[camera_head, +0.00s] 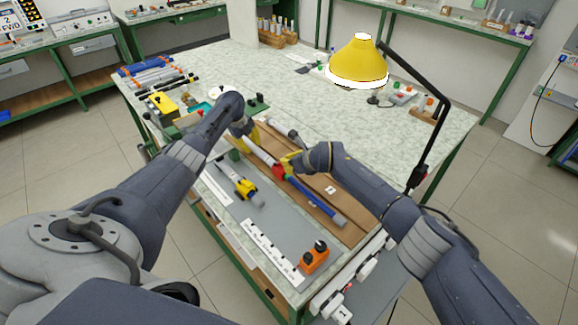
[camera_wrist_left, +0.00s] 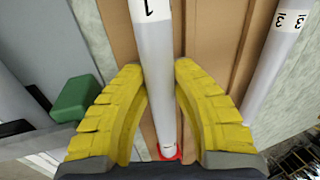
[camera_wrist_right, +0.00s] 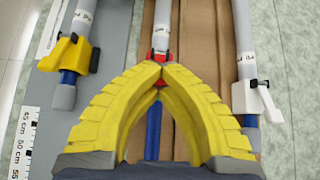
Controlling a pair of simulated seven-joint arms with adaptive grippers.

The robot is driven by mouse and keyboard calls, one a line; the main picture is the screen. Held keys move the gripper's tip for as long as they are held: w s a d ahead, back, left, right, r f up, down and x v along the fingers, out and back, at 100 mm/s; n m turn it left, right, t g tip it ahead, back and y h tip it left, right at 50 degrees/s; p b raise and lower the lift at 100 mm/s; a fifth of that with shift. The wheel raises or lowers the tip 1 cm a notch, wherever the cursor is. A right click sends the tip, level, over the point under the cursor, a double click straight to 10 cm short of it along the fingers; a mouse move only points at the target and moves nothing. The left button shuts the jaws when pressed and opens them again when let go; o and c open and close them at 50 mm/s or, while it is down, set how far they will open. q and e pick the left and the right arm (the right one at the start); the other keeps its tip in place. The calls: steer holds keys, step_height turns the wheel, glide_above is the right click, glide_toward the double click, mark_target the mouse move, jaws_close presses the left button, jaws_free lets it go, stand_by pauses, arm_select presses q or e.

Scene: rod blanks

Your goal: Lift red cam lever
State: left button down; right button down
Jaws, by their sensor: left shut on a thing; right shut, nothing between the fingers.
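The red cam lever (camera_head: 279,171) sits on the middle rod, where the white part (camera_head: 261,153) meets the blue part (camera_head: 317,203). In the right wrist view the red lever (camera_wrist_right: 160,57) is partly hidden behind my fingertips. My right gripper (camera_head: 291,162) is shut and empty, its tips (camera_wrist_right: 160,75) at or just over the lever; I cannot tell if they touch. My left gripper (camera_head: 245,132) is shut on the white rod (camera_wrist_left: 153,55), marked 1, farther up its length. In the left wrist view a bit of red (camera_wrist_left: 170,156) shows at the rod's near end.
A rod with a yellow lever (camera_wrist_right: 70,53) lies to one side, one with a white lever (camera_wrist_right: 257,98) to the other. A green block (camera_wrist_left: 77,98) is beside my left gripper. An orange box (camera_head: 315,258) and ruler (camera_head: 270,250) lie near the front edge. A yellow lamp (camera_head: 358,60) stands behind.

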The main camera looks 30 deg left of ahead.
steer(key=shift+w+a+r+h, duration=0.1)
steer(key=shift+a+r+h, duration=0.1)
steer(key=shift+r+h, duration=0.3)
steer(key=shift+f, duration=0.15)
steer(key=c, duration=1.2)
jaws_free()
steer(key=shift+c, duration=0.2)
steer(key=shift+v, duration=0.9)
steer(key=v, duration=1)
steer(key=shift+w, duration=0.1)
